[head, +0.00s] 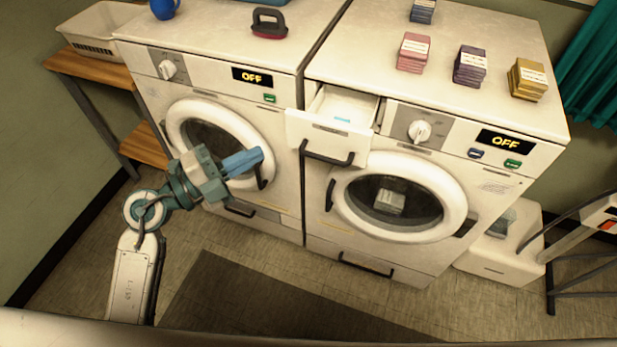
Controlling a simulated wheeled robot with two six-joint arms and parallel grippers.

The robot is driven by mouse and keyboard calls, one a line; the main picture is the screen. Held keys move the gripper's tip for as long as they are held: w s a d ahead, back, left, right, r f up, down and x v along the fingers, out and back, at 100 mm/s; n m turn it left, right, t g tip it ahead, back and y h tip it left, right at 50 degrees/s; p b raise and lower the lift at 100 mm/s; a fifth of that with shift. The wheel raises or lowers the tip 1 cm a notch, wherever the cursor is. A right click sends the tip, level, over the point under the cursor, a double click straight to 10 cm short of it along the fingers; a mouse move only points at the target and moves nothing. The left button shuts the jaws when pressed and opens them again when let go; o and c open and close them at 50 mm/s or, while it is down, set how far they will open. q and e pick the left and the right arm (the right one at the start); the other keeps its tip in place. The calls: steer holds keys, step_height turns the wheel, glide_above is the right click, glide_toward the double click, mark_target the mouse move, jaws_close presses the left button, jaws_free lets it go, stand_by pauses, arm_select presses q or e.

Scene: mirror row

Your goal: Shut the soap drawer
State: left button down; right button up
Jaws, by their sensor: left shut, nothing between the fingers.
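The soap drawer (329,135) is pulled out of the upper left of the right-hand washing machine (290,200). Its white front carries a dark bar handle, and a pale blue patch shows inside the open tray. My left gripper (243,162) is shut and empty, its blue fingers pointing right. In the picture it overlaps the door of the left-hand machine (150,90), to the left of and a little below the drawer front. It looks apart from the drawer. My right gripper is not in view.
Both machines have closed round doors and displays reading OFF. Stacks of pink (413,52), purple (470,66) and yellow (527,79) packs stand on the right machine. A white basket (98,30) sits on a wooden shelf at left. A dark mat (270,305) lies on the floor.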

arm_select(q)
step_height(320, 180, down, 6)
steer(key=s+m+g+y, duration=0.1)
steer(key=s+m+g, duration=0.1)
steer(key=s+g, duration=0.1)
steer(key=p, duration=0.2)
glide_toward(328, 161)
steer(key=s+d, duration=0.1)
steer(key=d, duration=0.3)
steer(key=w, duration=0.1)
steer(key=w+d+p, duration=0.1)
steer(key=shift+w+f+y, duration=0.15)
steer(key=shift+w+y, duration=0.15)
steer(key=shift+w+f, duration=0.15)
steer(key=shift+w, duration=0.3)
